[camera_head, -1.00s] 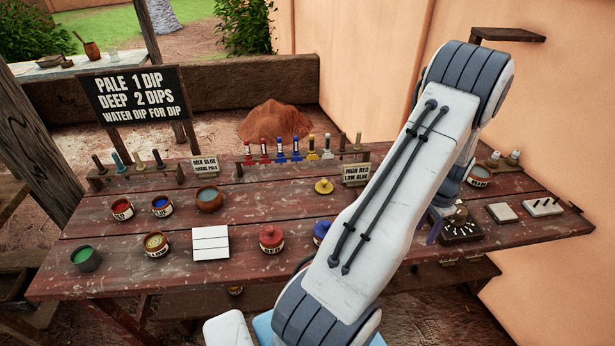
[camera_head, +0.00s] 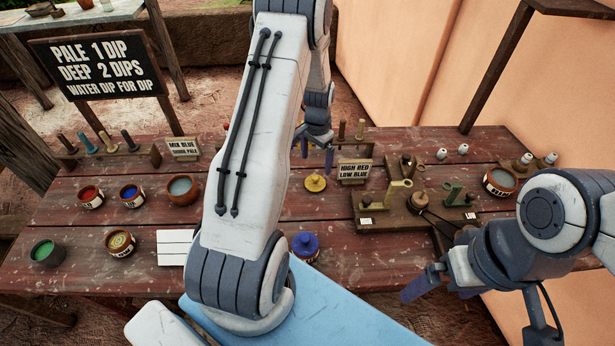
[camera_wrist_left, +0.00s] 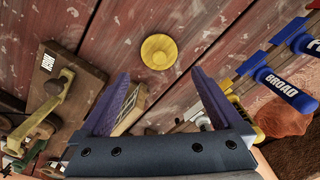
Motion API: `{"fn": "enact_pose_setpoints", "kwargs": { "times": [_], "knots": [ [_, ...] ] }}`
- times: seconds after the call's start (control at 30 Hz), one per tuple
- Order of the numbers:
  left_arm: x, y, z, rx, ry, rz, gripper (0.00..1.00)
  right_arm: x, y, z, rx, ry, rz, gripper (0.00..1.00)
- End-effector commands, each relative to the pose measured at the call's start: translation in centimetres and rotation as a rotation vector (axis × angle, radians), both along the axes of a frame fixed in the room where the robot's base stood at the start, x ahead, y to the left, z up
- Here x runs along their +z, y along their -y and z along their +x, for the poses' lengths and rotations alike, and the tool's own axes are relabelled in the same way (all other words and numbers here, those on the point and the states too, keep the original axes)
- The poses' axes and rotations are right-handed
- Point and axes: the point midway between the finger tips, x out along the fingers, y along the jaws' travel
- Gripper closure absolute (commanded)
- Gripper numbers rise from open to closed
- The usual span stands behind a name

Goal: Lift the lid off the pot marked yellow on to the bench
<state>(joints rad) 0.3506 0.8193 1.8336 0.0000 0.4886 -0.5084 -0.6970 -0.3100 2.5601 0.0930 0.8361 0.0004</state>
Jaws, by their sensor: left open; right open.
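The yellow lid (camera_head: 315,183) lies flat on the bench (camera_head: 345,235), right of my left arm. It also shows in the left wrist view (camera_wrist_left: 159,51), just beyond the fingertips and apart from them. An open pot with yellowish contents (camera_head: 120,243) stands at the front left; I cannot read its label. My left gripper (camera_head: 318,152) is open and empty above the bench's back edge, behind the lid; its fingers also show in the left wrist view (camera_wrist_left: 156,85). My right gripper (camera_head: 440,292) is open and empty at the front right.
A wooden fixture (camera_head: 415,205) and a sign (camera_head: 354,171) stand right of the lid.

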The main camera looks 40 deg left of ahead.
Motion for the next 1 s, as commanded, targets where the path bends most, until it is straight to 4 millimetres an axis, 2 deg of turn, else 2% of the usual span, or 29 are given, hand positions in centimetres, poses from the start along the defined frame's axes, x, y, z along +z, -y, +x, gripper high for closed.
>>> {"fn": "enact_pose_setpoints", "kwargs": {
  "times": [0.13,0.37,0.57,0.7,1.0],
  "knots": [
    [-2.2,-0.2,-0.2,0.004,-0.004,-0.001,0.0,0.7,0.0,0.0,0.0,0.0,0.0,0.0],
    [-3.8,-0.1,-0.2,0.004,-0.002,-0.001,0.0,1.3,0.0,0.0,-0.001,0.0,0.0,0.0],
    [-6.3,0.2,-0.5,0.003,-0.005,-0.002,0.0,2.9,0.0,0.0,-0.001,0.0,0.0,0.0],
    [-8.0,0.1,-0.4,0.003,-0.002,-0.001,0.0,3.1,0.0,0.0,-0.002,0.0,0.0,0.0],
    [-8.6,0.2,-0.3,0.003,0.0,0.0,0.0,3.1,0.0,0.0,-0.002,0.0,0.0,0.0]
  ]
}}
